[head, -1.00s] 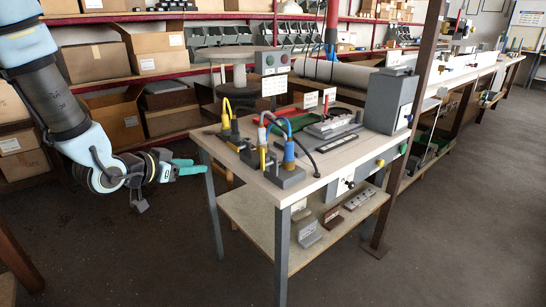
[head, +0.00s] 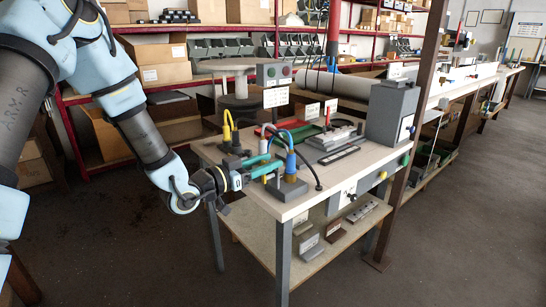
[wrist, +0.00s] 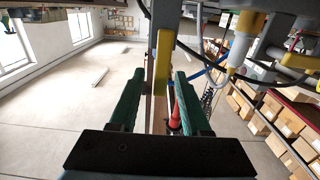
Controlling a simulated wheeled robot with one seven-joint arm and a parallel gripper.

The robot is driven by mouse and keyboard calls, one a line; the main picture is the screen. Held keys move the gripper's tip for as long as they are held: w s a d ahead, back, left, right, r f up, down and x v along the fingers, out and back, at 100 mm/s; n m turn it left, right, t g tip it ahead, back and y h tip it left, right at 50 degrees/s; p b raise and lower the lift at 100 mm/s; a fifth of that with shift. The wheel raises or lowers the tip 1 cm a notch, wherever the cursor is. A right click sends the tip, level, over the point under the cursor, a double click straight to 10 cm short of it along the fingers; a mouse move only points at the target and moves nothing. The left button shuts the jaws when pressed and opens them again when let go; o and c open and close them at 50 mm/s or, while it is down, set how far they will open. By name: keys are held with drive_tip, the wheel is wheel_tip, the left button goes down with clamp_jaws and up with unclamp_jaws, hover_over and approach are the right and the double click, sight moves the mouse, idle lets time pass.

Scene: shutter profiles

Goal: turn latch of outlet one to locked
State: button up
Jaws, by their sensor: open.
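My gripper (head: 262,170) is at the left end of the bench, level with the outlet blocks. Its two green fingers are apart in the wrist view (wrist: 156,105). A yellow bar (wrist: 163,62), perhaps a latch lever, stands ahead of the gap between the fingertips; I cannot tell whether they touch. The front outlet block (head: 288,188) holds a plug with a yellow sleeve and blue cable (head: 290,160). Another block (head: 232,160) behind holds plugs with yellow cables (head: 227,125). Which outlet is number one, and its latch position, I cannot tell.
A black cable loops beside the front block. A brown post (head: 418,120) stands at the right. Open floor lies left of the bench.

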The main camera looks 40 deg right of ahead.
drive_tip(key=shift+d, duration=1.1)
clamp_jaws()
